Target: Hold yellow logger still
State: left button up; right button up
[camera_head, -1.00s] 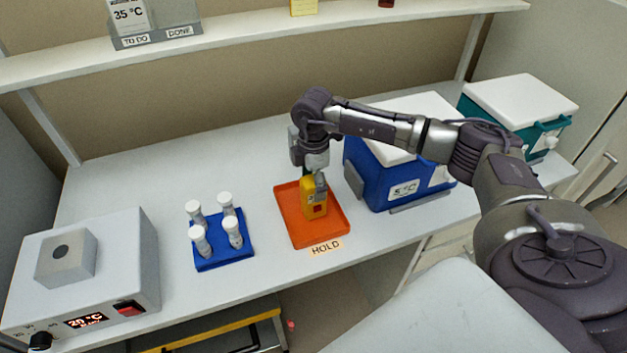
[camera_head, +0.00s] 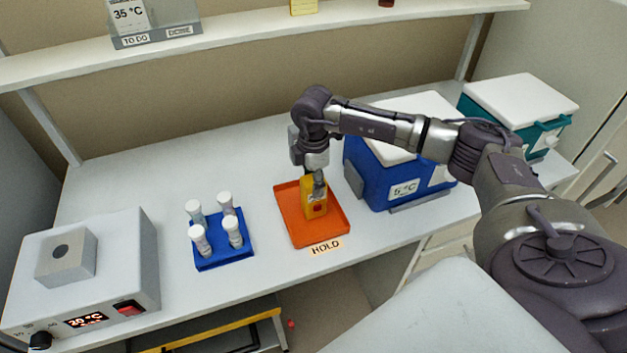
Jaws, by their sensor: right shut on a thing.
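The yellow logger (camera_head: 314,205) stands upright on the orange tray (camera_head: 312,235) marked HOLD, with a small red patch on its front. My right gripper (camera_head: 318,180) reaches down from above and is shut on the top of the yellow logger. The fingers hide part of its upper end. My left gripper is not in view.
A blue cooler (camera_head: 385,180) labelled 5 °C stands close to the right of the tray. A blue rack (camera_head: 222,255) with several white-capped vials is to the left. A heater block unit (camera_head: 85,275) sits at the far left. A shelf (camera_head: 250,33) runs behind.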

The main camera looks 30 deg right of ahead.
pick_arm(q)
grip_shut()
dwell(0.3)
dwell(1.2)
